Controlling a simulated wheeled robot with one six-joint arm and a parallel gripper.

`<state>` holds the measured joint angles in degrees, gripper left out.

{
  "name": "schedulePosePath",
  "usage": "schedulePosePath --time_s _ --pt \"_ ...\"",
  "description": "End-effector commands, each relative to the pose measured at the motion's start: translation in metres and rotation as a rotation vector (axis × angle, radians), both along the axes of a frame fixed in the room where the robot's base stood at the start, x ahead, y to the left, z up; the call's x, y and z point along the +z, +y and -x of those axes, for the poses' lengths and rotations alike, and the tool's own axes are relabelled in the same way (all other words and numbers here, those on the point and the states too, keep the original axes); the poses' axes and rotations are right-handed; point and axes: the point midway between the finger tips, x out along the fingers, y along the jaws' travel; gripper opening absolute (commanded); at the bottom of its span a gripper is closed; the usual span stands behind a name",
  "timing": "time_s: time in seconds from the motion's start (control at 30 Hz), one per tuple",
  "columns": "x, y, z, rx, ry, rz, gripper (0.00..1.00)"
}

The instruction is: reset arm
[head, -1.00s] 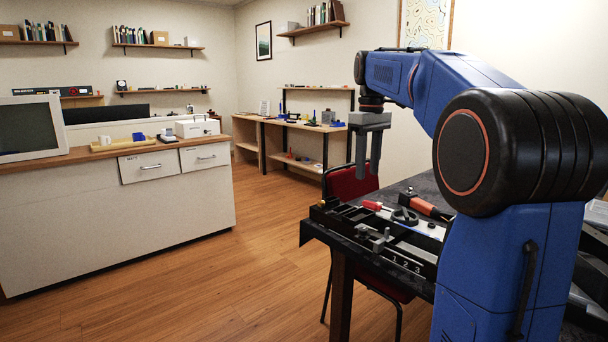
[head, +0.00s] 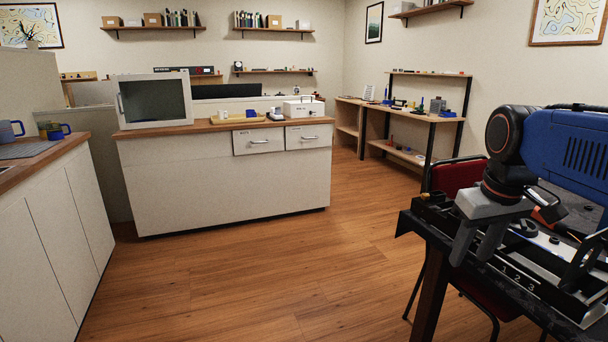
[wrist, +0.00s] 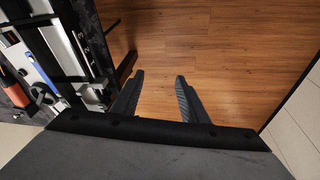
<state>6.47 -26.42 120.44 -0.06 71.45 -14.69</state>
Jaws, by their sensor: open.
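My gripper (head: 478,243) hangs at the right of the head view from my blue and black arm, its grey fingers pointing down. In the wrist view my gripper (wrist: 158,90) shows two dark fingers apart with only wooden floor between them, so it is open and empty. In the head view it overlaps the front left edge of the dark table. The exact gap between it and the table is hard to judge.
The dark table (head: 428,226) carries a black tray marked 1 2 3 (head: 519,278). A red chair (head: 457,176) stands behind it. A white counter with drawers (head: 190,185) stands at centre left. The wooden floor (head: 270,285) between is clear.

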Motion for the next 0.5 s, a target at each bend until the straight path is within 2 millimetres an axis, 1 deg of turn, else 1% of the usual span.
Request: schedulePosePath --time_s 0.03,0.17,0.3,0.4,0.5 --pt "-0.013 0.006 0.015 -0.009 -0.016 -0.005 0.40" --pt "-0.046 0.018 0.047 -0.043 -0.061 -0.020 0.40" --pt "-0.084 0.028 0.078 -0.078 -0.106 -0.040 0.40" --pt "-0.108 0.034 0.096 -0.099 -0.132 -0.054 0.40" --pt "-0.125 0.037 0.108 -0.115 -0.150 -0.066 0.40"
